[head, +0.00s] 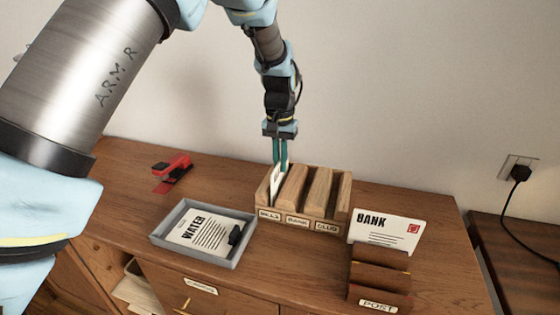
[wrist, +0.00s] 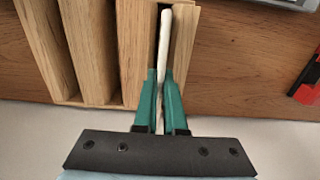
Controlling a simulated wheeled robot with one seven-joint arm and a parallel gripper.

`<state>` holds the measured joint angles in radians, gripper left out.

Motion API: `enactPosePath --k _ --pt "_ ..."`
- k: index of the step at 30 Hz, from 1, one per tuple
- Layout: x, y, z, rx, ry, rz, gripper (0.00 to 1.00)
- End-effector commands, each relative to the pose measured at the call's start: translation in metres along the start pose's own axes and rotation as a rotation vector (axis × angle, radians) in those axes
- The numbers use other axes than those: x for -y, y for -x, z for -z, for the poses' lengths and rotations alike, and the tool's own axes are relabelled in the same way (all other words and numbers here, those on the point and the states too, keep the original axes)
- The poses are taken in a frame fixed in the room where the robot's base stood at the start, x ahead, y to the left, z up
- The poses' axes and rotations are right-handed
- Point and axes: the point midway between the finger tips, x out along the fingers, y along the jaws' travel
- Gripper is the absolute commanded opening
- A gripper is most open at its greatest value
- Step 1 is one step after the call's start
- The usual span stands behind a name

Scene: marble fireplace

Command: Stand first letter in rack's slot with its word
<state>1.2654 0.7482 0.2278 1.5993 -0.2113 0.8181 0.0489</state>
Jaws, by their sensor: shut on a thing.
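The wooden rack (head: 333,217) has slots labelled BILLS, BANK and CLUB, from left to right. My gripper (head: 280,162) is above the leftmost slot, pointing down, shut on a white letter (head: 276,188). The letter stands upright, its lower part inside the BILLS slot; its word is not readable. In the wrist view the letter (wrist: 165,35) shows edge-on between the green fingertips (wrist: 162,80), within the end slot of the rack (wrist: 130,50). A letter reading WATER (head: 198,230) lies in a grey tray (head: 208,257). A letter reading BANK (head: 385,229) stands in the brown POST holder (head: 380,272).
A red and black stapler (head: 172,170) lies at the back left. A black object (head: 236,235) lies in the tray. The wall is close behind the rack. Bare wooden top (head: 225,185) lies between stapler and rack. A wall socket with a plugged cord (head: 519,172) is at right.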

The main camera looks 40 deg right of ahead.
Motion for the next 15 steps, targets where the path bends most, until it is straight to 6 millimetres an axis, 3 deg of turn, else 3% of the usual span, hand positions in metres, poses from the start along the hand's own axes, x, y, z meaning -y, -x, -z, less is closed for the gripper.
enactPosePath --k 15 --pt "0.0 -0.013 0.0 0.0 0.001 0.0 0.0"
